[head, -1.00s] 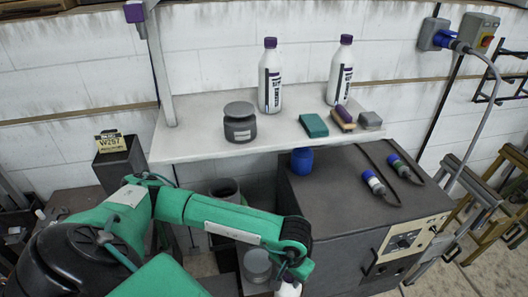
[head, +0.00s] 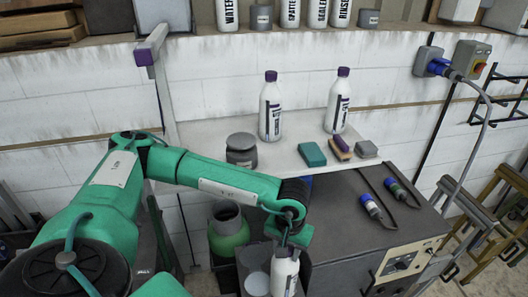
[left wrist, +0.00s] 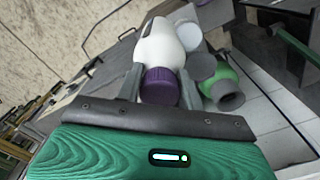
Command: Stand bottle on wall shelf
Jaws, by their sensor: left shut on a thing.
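My left gripper (head: 290,240) is shut on a white bottle (head: 284,274) near its top, low in front of the shelf. In the left wrist view the gripper's fingers (left wrist: 159,88) are on either side of the purple cap of the bottle (left wrist: 160,48). My right gripper is not in view.
The shelf also holds a grey jar (head: 241,150), a green block (head: 312,154), a brush (head: 340,148) and a grey block (head: 366,150). A dark cabinet (head: 340,220) stands below right. A green gas bottle (head: 228,235) is beside the held bottle. A shelf bracket (head: 165,85) rises at left.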

